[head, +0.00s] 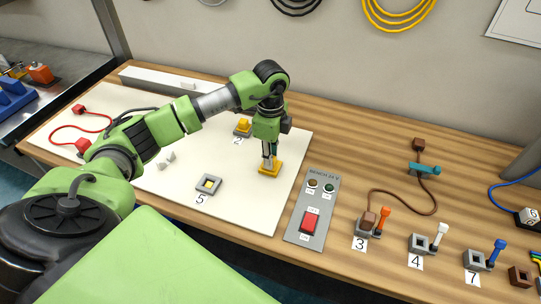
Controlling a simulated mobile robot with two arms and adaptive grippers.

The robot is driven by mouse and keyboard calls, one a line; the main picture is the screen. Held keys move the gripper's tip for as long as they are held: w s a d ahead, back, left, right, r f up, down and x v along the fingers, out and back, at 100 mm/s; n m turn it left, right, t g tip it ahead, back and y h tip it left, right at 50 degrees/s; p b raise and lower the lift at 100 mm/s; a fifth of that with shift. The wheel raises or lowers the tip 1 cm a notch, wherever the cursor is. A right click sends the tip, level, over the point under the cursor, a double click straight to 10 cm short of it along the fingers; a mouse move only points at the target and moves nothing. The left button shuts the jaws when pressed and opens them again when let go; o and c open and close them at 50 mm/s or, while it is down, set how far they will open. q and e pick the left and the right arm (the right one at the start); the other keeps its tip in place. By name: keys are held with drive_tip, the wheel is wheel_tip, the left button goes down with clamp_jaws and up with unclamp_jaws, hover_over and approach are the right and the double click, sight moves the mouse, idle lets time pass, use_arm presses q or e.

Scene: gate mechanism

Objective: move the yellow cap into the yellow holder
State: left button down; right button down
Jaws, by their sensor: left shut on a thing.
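My left gripper (268,158) points down over the white mat and is shut on the yellow cap (271,170). The cap looks like a flat yellow square, and the fingers hide its middle. I cannot tell whether it touches the mat. My right gripper is not in view.
A yellow block on a grey base (243,125), labelled 2, stands behind the gripper. A grey control panel (302,232) with a red switch lies to the right. Levers labelled 3, 4 and 7 and cables occupy the right side. The mat between cap and holder is clear.

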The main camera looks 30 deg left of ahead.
use_arm(q)
drive_tip(key=shift+s+f, duration=0.1)
drive_tip(key=shift+f, duration=0.1)
idle(0.6)
drive_tip(key=c, duration=1.8)
unclamp_jaws()
drive_tip(key=shift+o, duration=0.2)
drive_tip(key=shift+r, duration=0.1)
drive_tip(key=shift+r, duration=0.35)
wheel_tip(320, 180, up, 11)
